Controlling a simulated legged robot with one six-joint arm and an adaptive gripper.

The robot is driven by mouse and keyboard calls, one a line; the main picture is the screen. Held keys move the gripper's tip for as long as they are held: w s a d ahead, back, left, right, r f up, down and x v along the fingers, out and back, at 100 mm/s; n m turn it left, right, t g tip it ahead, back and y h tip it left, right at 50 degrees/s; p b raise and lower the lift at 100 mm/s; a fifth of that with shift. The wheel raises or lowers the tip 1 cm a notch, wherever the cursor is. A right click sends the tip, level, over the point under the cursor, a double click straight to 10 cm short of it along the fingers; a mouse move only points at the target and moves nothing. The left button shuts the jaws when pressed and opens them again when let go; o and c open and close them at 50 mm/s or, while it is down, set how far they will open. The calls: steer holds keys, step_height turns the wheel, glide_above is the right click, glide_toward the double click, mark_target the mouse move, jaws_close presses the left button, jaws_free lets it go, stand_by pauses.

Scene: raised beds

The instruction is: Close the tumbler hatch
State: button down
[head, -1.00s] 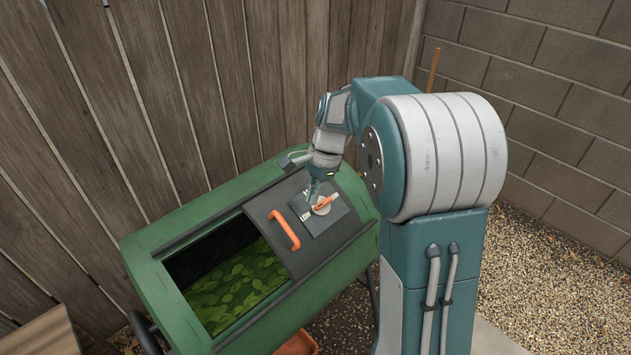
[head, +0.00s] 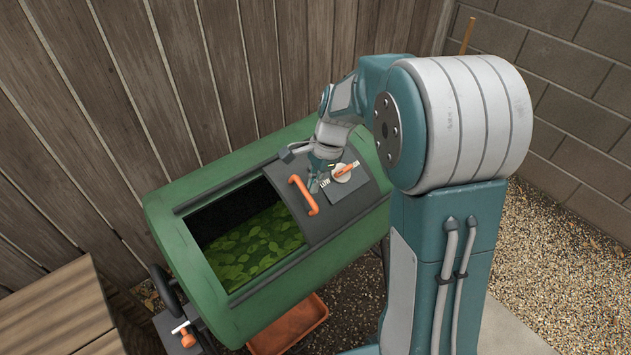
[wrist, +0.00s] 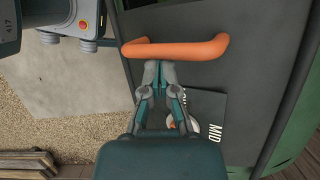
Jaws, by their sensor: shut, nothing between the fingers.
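The green tumbler (head: 165,225) stands by the fence with its top opening partly uncovered, and green leaves (head: 255,240) show inside. The dark sliding hatch (head: 335,222) covers the right part of the opening. Its orange handle (head: 303,195) is near the hatch's left edge and also shows in the wrist view (wrist: 175,50). My gripper (head: 313,184) is shut and empty, just right of the handle in the head view. In the wrist view its fingertips (wrist: 160,66) are close against the handle's side; I cannot tell if they touch.
An orange dial (head: 343,171) sits on a labelled plate on the hatch. An orange tray (head: 290,325) lies under the tumbler. A wooden surface (head: 55,310) is at the lower left. Gravel (head: 560,245) lies to the right.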

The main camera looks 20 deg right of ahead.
steer(key=s+a, duration=0.3)
steer(key=a, duration=0.4)
steer(key=s+a, duration=0.2)
steer(key=a, duration=0.5)
steer(key=s+a, duration=0.3)
steer(key=a, duration=0.4)
steer(key=shift+s, duration=0.35)
steer(key=shift+d, duration=0.1)
